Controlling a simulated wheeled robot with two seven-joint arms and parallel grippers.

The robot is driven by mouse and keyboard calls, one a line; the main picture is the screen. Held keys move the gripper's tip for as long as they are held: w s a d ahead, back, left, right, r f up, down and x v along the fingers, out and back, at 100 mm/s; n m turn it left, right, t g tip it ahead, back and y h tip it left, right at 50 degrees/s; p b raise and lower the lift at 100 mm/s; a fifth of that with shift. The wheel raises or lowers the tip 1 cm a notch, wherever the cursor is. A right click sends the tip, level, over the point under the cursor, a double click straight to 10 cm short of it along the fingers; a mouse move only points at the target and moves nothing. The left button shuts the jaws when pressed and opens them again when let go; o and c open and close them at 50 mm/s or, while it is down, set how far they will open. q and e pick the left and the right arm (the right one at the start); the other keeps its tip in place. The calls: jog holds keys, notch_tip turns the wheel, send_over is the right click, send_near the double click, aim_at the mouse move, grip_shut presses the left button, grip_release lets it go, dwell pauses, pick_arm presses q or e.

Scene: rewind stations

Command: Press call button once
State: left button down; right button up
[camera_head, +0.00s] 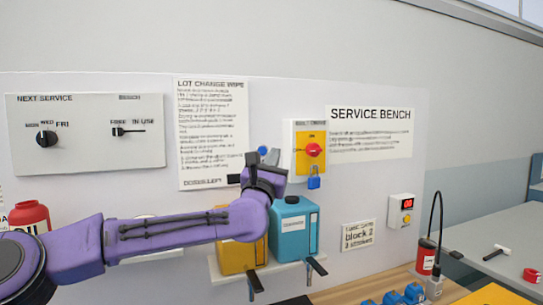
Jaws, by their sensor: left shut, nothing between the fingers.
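My left arm, purple, reaches in from the left. Its dark left gripper (252,160) is shut and empty, up close to the wall panel. A round blue button (264,151) shows just right of the gripper, partly hidden by it. No readable label shows by the blue button, so I cannot be sure that it is the call button. I cannot tell whether the gripper touches it. My right gripper is not in view.
A yellow switch plate with a red knob (313,150) and blue padlock (314,183) is right of the gripper. Yellow (238,258) and teal (292,228) containers stand on a shelf below. A small display box (402,210) is further right. A red bottle (29,215) is at left.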

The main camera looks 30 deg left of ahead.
aim_at(264, 155)
pick_arm(q)
jog(key=w+a+p, duration=0.2)
jog(key=a, duration=0.1)
jog(key=w+a+p, duration=0.2)
jog(key=w+a, duration=0.1)
jog(key=shift+w+a, duration=0.2)
jog(key=shift+w, duration=0.1)
jog(key=shift+w+f, duration=0.2)
jog(key=shift+w, duration=0.2)
jog(key=shift+w+f, duration=0.15)
jog(key=shift+w, duration=0.05)
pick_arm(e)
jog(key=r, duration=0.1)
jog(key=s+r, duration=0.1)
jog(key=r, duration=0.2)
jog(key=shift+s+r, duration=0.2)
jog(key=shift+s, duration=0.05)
pick_arm(q)
jog(key=shift+s, duration=0.15)
jog(key=shift+a, duration=0.1)
dwell(0.4)
jog(key=shift+w+a, duration=0.25)
jog(key=shift+w, duration=0.1)
